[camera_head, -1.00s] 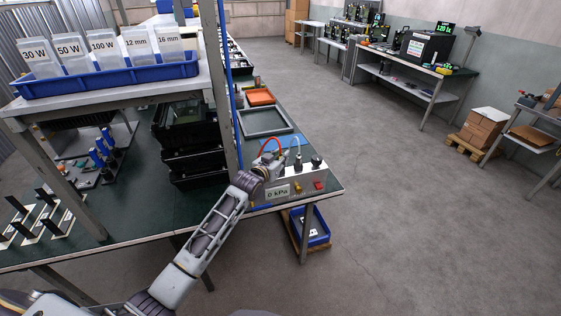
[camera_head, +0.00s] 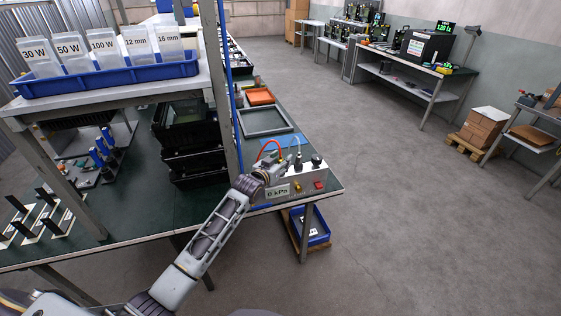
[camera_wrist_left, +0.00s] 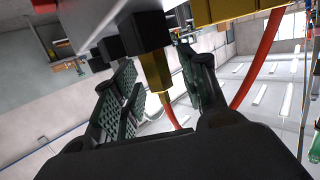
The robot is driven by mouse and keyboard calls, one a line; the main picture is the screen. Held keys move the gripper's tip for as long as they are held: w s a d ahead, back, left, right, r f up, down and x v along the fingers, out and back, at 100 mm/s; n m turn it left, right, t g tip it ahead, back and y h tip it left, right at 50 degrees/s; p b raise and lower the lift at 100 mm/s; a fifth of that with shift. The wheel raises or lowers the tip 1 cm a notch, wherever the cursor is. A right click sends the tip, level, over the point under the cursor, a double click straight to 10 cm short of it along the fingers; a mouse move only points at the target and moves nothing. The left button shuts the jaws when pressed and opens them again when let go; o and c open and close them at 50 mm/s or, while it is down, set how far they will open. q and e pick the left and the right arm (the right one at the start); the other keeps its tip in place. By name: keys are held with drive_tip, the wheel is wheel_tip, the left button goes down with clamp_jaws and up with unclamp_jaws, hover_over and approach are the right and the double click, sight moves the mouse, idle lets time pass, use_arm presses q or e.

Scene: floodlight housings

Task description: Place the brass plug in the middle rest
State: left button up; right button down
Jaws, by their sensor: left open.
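The brass plug (camera_wrist_left: 154,72) shows in the left wrist view as a gold, faceted piece with a narrow tip, below a black block. My left gripper (camera_wrist_left: 158,88) is open, with one padded finger on each side of the plug. A gap shows between the plug and the right finger; contact on the left side is unclear. In the head view my left gripper (camera_head: 270,172) is at the left end of the grey-white box (camera_head: 311,176) marked 0 kPa, too small there to show the plug. I cannot make out the middle rest for certain. My right gripper is out of view.
A red hose (camera_head: 270,143) loops above the box, and it also runs behind the fingers in the wrist view (camera_wrist_left: 252,72). A shelf post (camera_head: 229,100) stands left of the gripper. Black crates (camera_head: 190,150) and a grey tray (camera_head: 264,122) are nearby. Open floor lies right.

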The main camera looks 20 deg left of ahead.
use_arm(q)
drive_tip(key=shift+r, duration=0.2)
drive_tip(key=v, duration=1.2)
idle(0.5)
